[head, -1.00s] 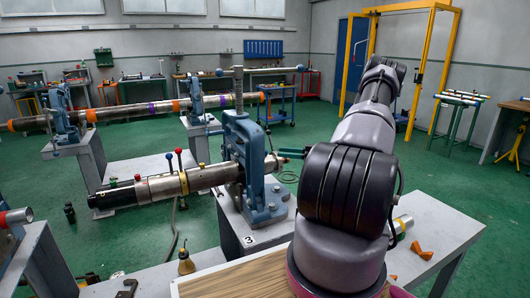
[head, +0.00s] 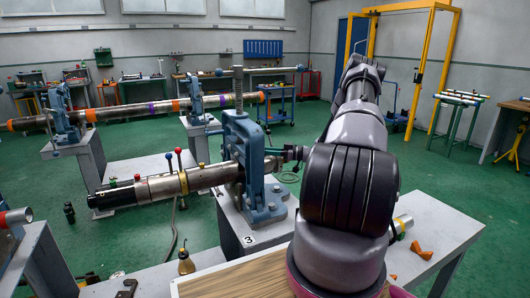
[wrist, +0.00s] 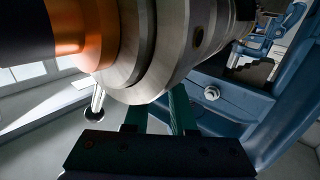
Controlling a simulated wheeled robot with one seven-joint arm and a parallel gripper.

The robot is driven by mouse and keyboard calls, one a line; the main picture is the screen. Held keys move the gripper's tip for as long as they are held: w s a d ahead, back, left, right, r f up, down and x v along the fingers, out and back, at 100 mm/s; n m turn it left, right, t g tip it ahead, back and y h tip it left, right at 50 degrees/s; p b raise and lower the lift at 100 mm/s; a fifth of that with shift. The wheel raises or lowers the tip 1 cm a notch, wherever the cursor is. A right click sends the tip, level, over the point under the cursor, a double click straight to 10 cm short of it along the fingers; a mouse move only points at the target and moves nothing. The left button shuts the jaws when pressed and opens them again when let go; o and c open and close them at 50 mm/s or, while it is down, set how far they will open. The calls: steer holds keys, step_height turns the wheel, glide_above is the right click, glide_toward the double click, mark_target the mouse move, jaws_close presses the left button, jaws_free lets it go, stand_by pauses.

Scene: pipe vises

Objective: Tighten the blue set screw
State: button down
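A steel pipe tool (head: 155,187) is clamped in the blue vise (head: 262,170) marked 3. A lever with a blue knob (head: 168,156) stands up from it beside a red-knobbed lever (head: 178,152), near a yellow collar (head: 184,184). I cannot tell whether the blue-knobbed lever is the blue set screw. My gripper (head: 284,155) is at the pipe's right end, right of the vise. In the wrist view, its two teal fingers (wrist: 157,108) are apart just below steel rings (wrist: 150,65) and an orange band (wrist: 92,35). Their tips are hidden behind the rings. A silver rod (wrist: 97,101) hangs left of them.
A grey bench (head: 440,225) with orange parts (head: 421,253) is at the right. The wooden tabletop (head: 235,283) is in front. Another long pipe (head: 140,110) lies in vises behind.

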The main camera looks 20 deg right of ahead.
steer(key=shift+m+t+h, duration=0.3)
steer(key=m+t+h, duration=0.3)
steer(key=h, duration=0.1)
steer(key=m+t+h, duration=0.2)
steer(key=m+h, duration=0.1)
steer(key=shift+t+h, duration=0.4)
steer(key=m+t+h, duration=0.1)
steer(key=m+h, duration=0.3)
steer(key=h, duration=0.2)
steer(key=shift+m+h, duration=0.9)
steer(key=shift+h, duration=0.4)
steer(key=shift+w+d+r+h, duration=0.1)
steer(key=shift+h, duration=0.2)
steer(key=c, duration=0.7)
jaws_free()
steer(key=shift+c, duration=0.2)
